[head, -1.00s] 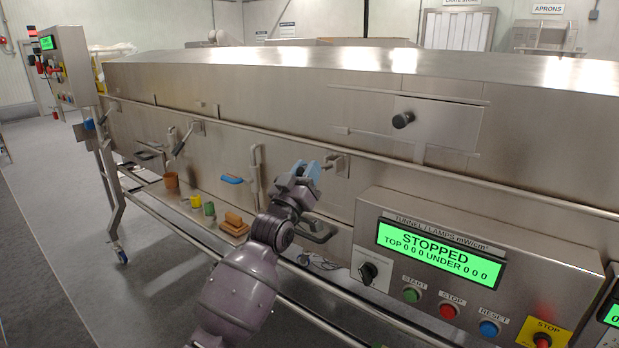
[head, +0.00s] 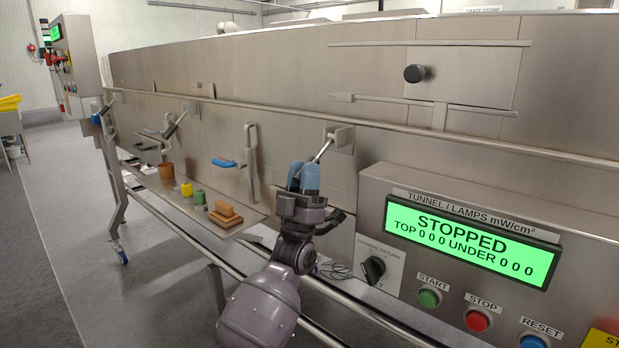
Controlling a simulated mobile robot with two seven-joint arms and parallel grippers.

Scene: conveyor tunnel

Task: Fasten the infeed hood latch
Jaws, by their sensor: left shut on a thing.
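A latch with a square metal bracket (head: 343,136) sits on the steel tunnel wall, above and left of the control panel. Its thin lever (head: 321,152) slants down and to the left from the bracket. My left gripper (head: 304,174), with blue fingers, is shut on the lower end of this lever; the fingers hide the lever's end. A similar latch (head: 181,122) with a slanting lever is farther left on the wall. My right gripper is not in view.
A blue-gripped handle (head: 225,163) stands out from the wall left of my gripper. A shelf below holds an orange-brown pot (head: 166,171), yellow and green items and a brown block (head: 226,212). The control panel (head: 465,235) reads STOPPED. A rail (head: 440,133) runs along the wall.

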